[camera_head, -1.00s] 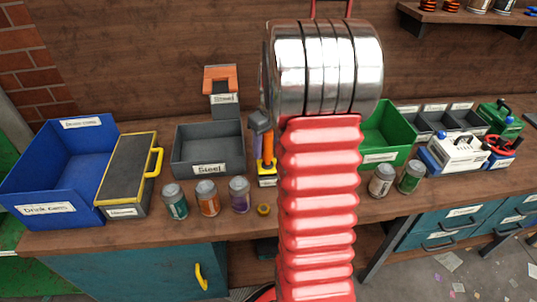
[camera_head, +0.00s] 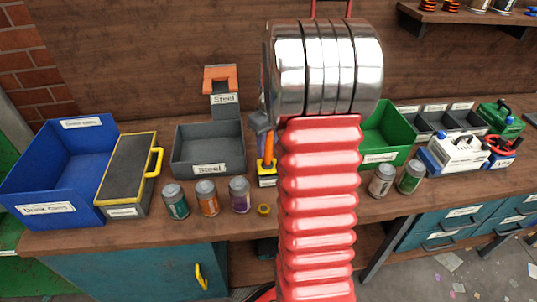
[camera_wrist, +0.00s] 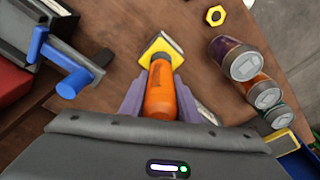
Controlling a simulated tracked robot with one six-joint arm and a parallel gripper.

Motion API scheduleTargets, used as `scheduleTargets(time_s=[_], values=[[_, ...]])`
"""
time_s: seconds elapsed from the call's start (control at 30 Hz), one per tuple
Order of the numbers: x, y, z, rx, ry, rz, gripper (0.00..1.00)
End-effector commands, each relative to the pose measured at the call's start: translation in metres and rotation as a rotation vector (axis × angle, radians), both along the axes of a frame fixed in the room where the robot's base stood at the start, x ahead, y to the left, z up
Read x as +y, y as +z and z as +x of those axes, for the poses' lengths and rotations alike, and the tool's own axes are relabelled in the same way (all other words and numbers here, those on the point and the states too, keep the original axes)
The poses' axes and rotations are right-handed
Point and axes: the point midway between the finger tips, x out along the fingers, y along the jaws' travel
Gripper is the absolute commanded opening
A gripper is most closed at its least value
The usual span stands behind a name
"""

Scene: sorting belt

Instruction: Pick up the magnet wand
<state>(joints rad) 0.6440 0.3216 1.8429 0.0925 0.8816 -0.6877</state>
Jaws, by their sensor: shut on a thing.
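The magnet wand, with its orange handle (camera_head: 269,144), stands upright at its yellow base (camera_head: 266,167) on the bench, just left of my red arm. In the wrist view the orange handle (camera_wrist: 160,92) lies between my two grey-purple jaws, with the yellow base (camera_wrist: 161,48) beyond it. My gripper (camera_wrist: 160,102) is shut on the handle. In the head view my arm hides most of the gripper; a dark grey part of it (camera_head: 260,123) shows at the top of the wand.
A grey Steel bin (camera_head: 208,169) stands left of the wand. Several cans, one purple (camera_head: 239,195), stand in front of it, with a yellow nut (camera_head: 264,210) nearby. A blue bin (camera_head: 62,170) is far left; a green bin (camera_head: 385,140) is right of my arm.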

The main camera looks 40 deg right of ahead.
Motion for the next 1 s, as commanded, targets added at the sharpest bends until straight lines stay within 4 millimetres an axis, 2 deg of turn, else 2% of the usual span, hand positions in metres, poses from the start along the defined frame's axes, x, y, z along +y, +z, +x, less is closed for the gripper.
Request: scheduleTargets(time_s=[0.37,0.57,0.8,1.0], values=[[-0.001,0.008,0.001,-0.002,0.000,-0.002,0.02],[-0.001,0.035,0.001,-0.004,0.001,-0.003,0.02],[0.000,0.077,0.001,-0.003,0.001,-0.002,0.02],[0.000,0.098,0.001,-0.002,0.001,-0.001,0.02]])
